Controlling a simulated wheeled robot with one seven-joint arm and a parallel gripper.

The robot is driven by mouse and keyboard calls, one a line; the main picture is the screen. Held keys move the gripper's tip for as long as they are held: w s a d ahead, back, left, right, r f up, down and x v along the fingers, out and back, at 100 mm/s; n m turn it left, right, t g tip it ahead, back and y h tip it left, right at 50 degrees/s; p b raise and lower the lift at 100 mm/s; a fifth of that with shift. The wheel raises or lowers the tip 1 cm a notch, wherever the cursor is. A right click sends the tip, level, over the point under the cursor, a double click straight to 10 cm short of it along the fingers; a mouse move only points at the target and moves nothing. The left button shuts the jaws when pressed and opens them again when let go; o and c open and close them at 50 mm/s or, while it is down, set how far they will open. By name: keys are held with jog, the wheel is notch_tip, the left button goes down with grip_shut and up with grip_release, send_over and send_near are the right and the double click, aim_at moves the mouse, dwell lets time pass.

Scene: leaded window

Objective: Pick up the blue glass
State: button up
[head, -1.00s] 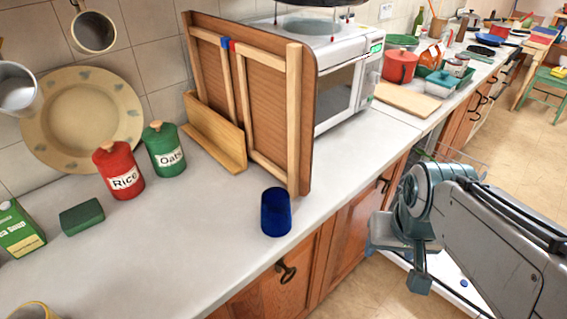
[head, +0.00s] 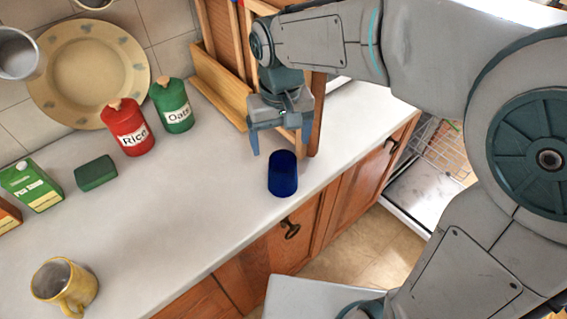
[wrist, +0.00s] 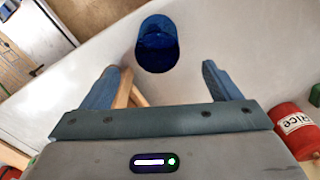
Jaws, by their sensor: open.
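The blue glass (head: 283,174) stands upright on the white counter near its front edge. In the wrist view the glass (wrist: 157,45) lies ahead of the fingertips, roughly between their lines. My gripper (head: 279,146) is open and empty, pointing down just above and behind the glass in the head view. Its two fingers (wrist: 163,82) are spread wide and I see no contact with the glass.
A wooden folding stand (head: 222,85) is close behind my gripper. Rice (head: 129,127) and Oats (head: 172,105) canisters, a green block (head: 95,173) and a yellow mug (head: 65,285) stand to the left. The counter (head: 190,210) left of the glass is clear.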

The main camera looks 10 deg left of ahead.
aim_at(283, 159)
jog(key=f, duration=0.9)
jog(key=shift+d+f+p, duration=0.2)
jog(key=shift+f+p, duration=0.2)
jog(key=c, duration=1.3)
jog(key=shift+w+r, duration=0.1)
jog(key=shift+r, duration=0.05)
